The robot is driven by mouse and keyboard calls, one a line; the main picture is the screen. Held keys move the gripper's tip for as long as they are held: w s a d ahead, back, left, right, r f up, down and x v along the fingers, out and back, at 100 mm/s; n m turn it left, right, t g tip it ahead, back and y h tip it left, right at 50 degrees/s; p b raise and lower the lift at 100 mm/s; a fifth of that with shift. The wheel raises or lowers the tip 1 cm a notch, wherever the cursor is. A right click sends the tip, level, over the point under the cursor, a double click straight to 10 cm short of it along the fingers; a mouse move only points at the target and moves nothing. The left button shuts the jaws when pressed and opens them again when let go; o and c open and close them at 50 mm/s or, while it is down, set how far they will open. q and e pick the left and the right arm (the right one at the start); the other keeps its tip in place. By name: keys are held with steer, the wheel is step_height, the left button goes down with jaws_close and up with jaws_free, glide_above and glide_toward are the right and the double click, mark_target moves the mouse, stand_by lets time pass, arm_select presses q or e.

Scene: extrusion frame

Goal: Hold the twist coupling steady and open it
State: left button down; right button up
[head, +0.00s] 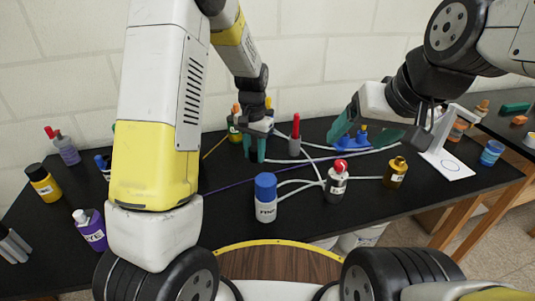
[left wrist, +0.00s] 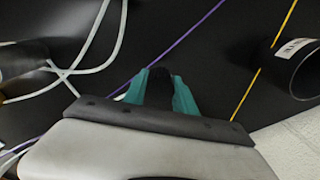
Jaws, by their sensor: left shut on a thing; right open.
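My left gripper (head: 256,148) points down over the black table behind the blue-capped bottle. In the left wrist view its teal fingers (left wrist: 160,88) are shut on a dark rounded piece (left wrist: 160,82), mostly hidden between them. I cannot tell whether this piece is the twist coupling. My right gripper (head: 372,132) is open at the table's right side, its teal fingers apart. A blue fitting with upright knobs (head: 352,141) shows between or just behind those fingers; contact cannot be told. White tubes (head: 310,157) run over the table between the two grippers.
A blue-capped white bottle (head: 266,200), a red-capped bottle (head: 337,181) and a gold bottle (head: 396,173) stand in front. A grey bottle with a red top (head: 295,135) stands between the grippers. A purple bottle (head: 90,230) is at left. A white stand (head: 445,160) is at right.

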mark_target(255, 176)
arm_select(q)
steer(key=shift+f, duration=3.45)
steer(key=c, duration=1)
jaws_free()
steer(key=shift+f, duration=0.1)
